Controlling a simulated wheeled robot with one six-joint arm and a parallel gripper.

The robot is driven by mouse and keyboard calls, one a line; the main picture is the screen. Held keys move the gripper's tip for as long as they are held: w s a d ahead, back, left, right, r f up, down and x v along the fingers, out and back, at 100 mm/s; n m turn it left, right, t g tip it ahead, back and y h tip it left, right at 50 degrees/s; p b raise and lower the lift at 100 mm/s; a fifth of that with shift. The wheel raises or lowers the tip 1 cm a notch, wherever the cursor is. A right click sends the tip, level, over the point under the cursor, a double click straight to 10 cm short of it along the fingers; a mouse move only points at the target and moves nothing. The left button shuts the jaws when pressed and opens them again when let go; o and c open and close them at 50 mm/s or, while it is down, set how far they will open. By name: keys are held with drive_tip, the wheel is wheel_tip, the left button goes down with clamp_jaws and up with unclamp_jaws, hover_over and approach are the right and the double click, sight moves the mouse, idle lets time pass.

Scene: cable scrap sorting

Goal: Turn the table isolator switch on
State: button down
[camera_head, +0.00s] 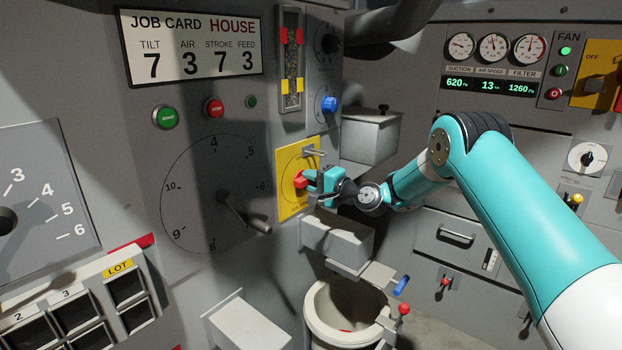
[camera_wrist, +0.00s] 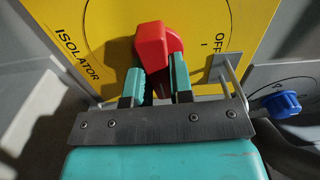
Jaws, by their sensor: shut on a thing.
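The table isolator switch is a red knob (camera_head: 300,181) on a yellow plate (camera_head: 287,203) in the middle of the grey panel. In the wrist view the red knob (camera_wrist: 158,46) sits on the yellow plate (camera_wrist: 95,25), which carries the words ISOLATOR and OFF. My gripper (camera_head: 312,182) reaches it from the right. In the wrist view my gripper (camera_wrist: 160,80) has its two teal fingers closed on the knob's sides. The fingers and the grey bracket hide the plate's lower part. Which position the knob points to cannot be told.
A metal bar (camera_head: 315,151) juts out by the plate's upper right corner. A blue knob (camera_head: 329,104) sits above right. A grey box (camera_head: 369,135) protrudes at right and another ledge (camera_head: 337,240) below. A crank handle (camera_head: 245,213) stands out left of the plate.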

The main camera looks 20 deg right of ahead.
drive_tip(key=shift+d+m, duration=0.1)
drive_tip(key=shift+m, duration=0.3)
drive_tip(key=c, duration=1)
unclamp_jaws()
drive_tip(key=b+v, duration=0.3)
drive_tip(key=v, duration=1.4)
drive_tip(key=shift+s+d, duration=0.1)
drive_tip(key=shift+s, duration=0.05)
